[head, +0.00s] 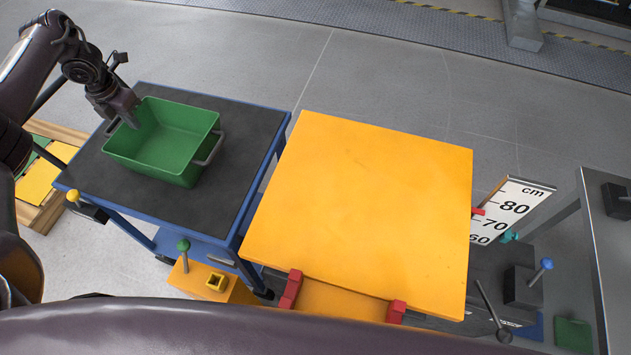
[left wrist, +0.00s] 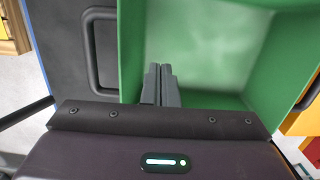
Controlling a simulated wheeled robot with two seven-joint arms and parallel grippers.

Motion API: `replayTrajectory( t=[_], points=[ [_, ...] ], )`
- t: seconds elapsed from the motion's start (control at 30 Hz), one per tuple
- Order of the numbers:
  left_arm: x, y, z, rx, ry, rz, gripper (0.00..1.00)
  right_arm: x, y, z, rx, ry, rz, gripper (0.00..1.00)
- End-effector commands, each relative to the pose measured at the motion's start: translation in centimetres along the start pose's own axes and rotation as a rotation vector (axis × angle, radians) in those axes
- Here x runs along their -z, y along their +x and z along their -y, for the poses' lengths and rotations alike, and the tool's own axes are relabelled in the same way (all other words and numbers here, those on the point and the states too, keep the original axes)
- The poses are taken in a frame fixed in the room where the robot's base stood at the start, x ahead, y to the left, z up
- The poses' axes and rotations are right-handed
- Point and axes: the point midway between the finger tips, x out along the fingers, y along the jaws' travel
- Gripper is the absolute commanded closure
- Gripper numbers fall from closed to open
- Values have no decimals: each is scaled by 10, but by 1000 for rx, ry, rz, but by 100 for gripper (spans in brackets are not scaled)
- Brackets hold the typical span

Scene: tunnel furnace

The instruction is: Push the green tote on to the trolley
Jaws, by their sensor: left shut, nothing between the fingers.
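The green tote (head: 155,162) stands upright and empty on the dark top of a blue cart (head: 240,118). A grey handle shows on its right side. A wide orange-yellow platform (head: 370,200) lies to the right of the blue cart, with a narrow gap between them. My left gripper (head: 131,117) is shut and empty at the tote's left rim, on the side away from the orange platform. In the left wrist view its closed fingers (left wrist: 158,72) overlap the tote (left wrist: 265,55); contact cannot be told. My right gripper is not in view.
A height scale (head: 510,208) stands right of the orange platform. Red blocks (head: 291,288) sit at its front edge. A wooden pallet (head: 40,215) lies left of the blue cart. A grey table (head: 605,240) stands at the right edge. The platform's top is clear.

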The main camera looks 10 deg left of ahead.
Motion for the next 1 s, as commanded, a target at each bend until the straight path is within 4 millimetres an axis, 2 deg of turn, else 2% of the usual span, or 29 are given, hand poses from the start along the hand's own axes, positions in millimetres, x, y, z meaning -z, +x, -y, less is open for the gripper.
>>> replayTrajectory(
  t=[0.03,0.7,0.8,1.0],
  points=[
    [-1,-10,0,0,0,0,100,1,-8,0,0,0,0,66],
    [-8,-76,-1,-1,-1,0,100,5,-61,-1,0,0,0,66],
    [-8,-82,0,-1,-1,-1,100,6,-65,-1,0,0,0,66],
    [-8,-81,0,0,0,-1,100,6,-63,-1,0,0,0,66]
  ],
)
